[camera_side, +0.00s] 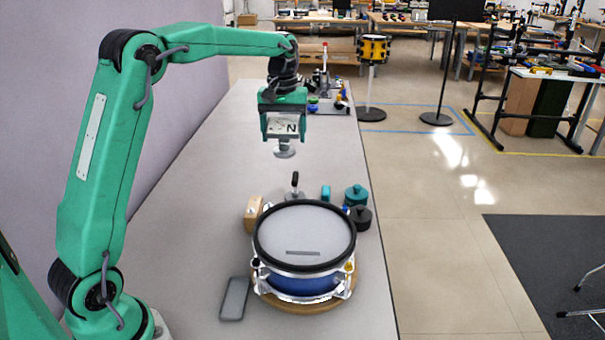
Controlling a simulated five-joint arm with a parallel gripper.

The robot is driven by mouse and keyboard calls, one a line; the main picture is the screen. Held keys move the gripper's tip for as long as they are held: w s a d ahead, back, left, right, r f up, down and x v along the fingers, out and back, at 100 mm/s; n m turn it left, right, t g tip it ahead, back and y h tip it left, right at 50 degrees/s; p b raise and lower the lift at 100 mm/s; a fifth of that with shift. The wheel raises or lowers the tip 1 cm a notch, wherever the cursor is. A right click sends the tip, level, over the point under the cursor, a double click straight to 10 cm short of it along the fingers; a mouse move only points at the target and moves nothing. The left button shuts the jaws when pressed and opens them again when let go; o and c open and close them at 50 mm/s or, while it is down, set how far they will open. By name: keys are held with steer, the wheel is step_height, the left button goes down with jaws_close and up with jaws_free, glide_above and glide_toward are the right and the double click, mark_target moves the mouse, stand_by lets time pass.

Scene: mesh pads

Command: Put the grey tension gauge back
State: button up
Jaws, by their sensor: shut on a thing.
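My gripper (284,132) points down above the far side of the table and is shut on the grey tension gauge (285,150). The gauge has a pale face with a dark N-like mark between the fingers and a round grey foot hanging below them. It is in the air, behind and above the drum, touching nothing below. The blue drum (305,284) has a pale mesh head, a black hoop and silver hardware; a dark narrow bar mark shows on its head.
A dark-handled tool (295,185), a wooden block (253,213), a small teal block (326,193), a teal round piece (356,195) and a black one (361,217) stand behind the drum. A grey flat slab (235,298) lies front left. The left tabletop is clear.

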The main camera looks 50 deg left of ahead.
step_height(320, 180, down, 9)
stand_by(0.4)
steer(key=shift+a+f, duration=0.1)
steer(key=shift+f, duration=0.05)
steer(key=shift+w+a+f, duration=0.2)
steer(key=shift+a+f, duration=1.6)
steer(key=shift+a, duration=0.1)
steer(key=shift+w+a+f, duration=0.15)
steer(key=shift+a+f, duration=1.7)
steer(key=shift+w+a+f, duration=0.2)
steer(key=shift+a+f, duration=1.6)
steer(key=shift+a, duration=0.1)
steer(key=shift+f, duration=0.1)
steer(key=o, duration=1.4)
steer(key=shift+f, duration=0.1)
steer(key=shift+c, duration=0.2)
